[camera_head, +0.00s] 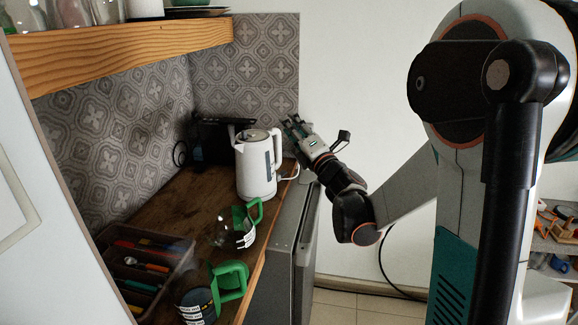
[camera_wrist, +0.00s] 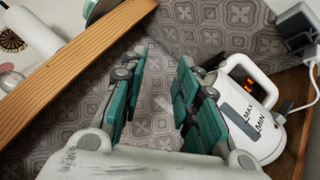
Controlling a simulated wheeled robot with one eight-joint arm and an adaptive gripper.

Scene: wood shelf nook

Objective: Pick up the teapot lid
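Two glass pots with green handles and green tops stand on the wooden counter: the farther glass pot (camera_head: 222,235) and the nearer glass pot (camera_head: 192,297). I cannot clearly make out a separate teapot lid; the green top parts may be lids. My gripper (camera_head: 291,127) is raised just right of the white kettle (camera_head: 255,165), far behind both pots. In the wrist view, my gripper (camera_wrist: 162,58) has its two teal-padded fingers apart with nothing between them. The pots are outside that view.
The wooden shelf (camera_head: 130,50) overhangs the counter (camera_head: 165,205) and holds glasses and dishes. A cutlery tray (camera_head: 115,262) sits at the front left. The kettle also shows in the wrist view (camera_wrist: 250,135), beside a wall plug (camera_wrist: 297,28).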

